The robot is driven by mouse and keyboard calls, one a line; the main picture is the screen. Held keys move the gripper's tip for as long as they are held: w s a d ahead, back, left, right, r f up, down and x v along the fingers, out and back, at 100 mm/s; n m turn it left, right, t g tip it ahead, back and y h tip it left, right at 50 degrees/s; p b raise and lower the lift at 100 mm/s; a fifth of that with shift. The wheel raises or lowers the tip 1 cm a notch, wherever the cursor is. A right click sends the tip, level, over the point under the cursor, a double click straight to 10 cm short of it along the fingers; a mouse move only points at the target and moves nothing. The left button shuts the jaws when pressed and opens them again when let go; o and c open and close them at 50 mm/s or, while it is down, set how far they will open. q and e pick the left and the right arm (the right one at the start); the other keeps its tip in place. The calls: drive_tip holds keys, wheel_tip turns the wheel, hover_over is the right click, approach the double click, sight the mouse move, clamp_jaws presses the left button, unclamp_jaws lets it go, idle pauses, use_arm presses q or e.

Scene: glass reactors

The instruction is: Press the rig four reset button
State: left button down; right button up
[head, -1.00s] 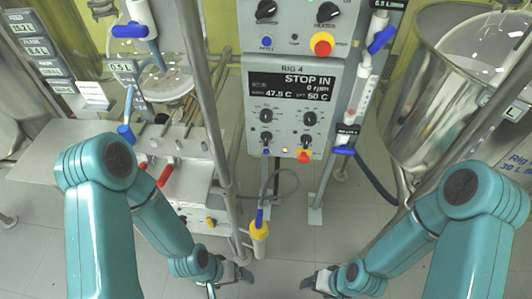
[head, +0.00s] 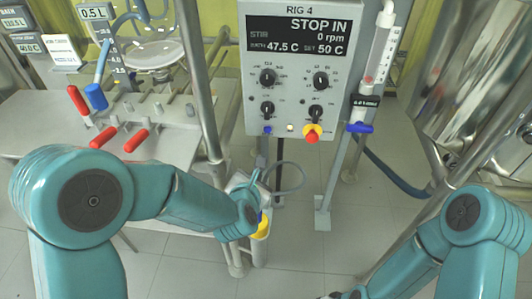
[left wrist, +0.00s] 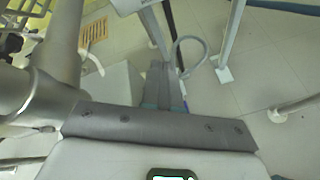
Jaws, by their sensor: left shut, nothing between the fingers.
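The Rig 4 panel (head: 341,90) faces me in the head view, its display reading STOP IN, 0 rpm, 47.5 C and 50 C. Along its bottom edge are a blue button (head: 267,129), a pale lit button (head: 290,128) and a red mushroom button (head: 312,135) on a yellow collar. Their labels are too small to read. My left gripper (left wrist: 167,68) is shut and empty in the left wrist view. In the head view it is partly hidden by my forearm, below the panel's lower left and apart from the buttons. My right gripper (head: 338,295) barely shows at the bottom edge.
A grey cable loop (head: 300,178) hangs below the panel beside my left gripper. A yellow holder (head: 263,228) is partly behind my left wrist. A steel post (head: 200,80) and a bench with red handles (head: 136,140) stand left. A steel vessel (head: 440,70) stands right.

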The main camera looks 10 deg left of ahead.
use_arm(q)
drive_tip(key=r+n+b, duration=0.1)
drive_tip(key=n, duration=0.1)
drive_tip(key=w+d+r+n+t+b, duration=0.1)
drive_tip(key=n, duration=0.1)
drive_tip(key=r+n+t, duration=0.1)
drive_tip(key=n, duration=0.1)
drive_tip(key=shift+w+d+r+y+b, duration=0.1)
drive_tip(key=shift+w+d+y+b, duration=0.1)
drive_tip(key=shift+y+b, duration=0.2)
use_arm(e)
wheel_tip(320, 180, down, 4)
drive_tip(key=shift+f, duration=0.15)
use_arm(q)
approach(267, 131)
drive_tip(key=x, duration=0.6)
drive_tip(key=shift+w+b, duration=0.2)
drive_tip(key=shift+b, duration=0.1)
use_arm(e)
drive_tip(key=shift+f, duration=0.3)
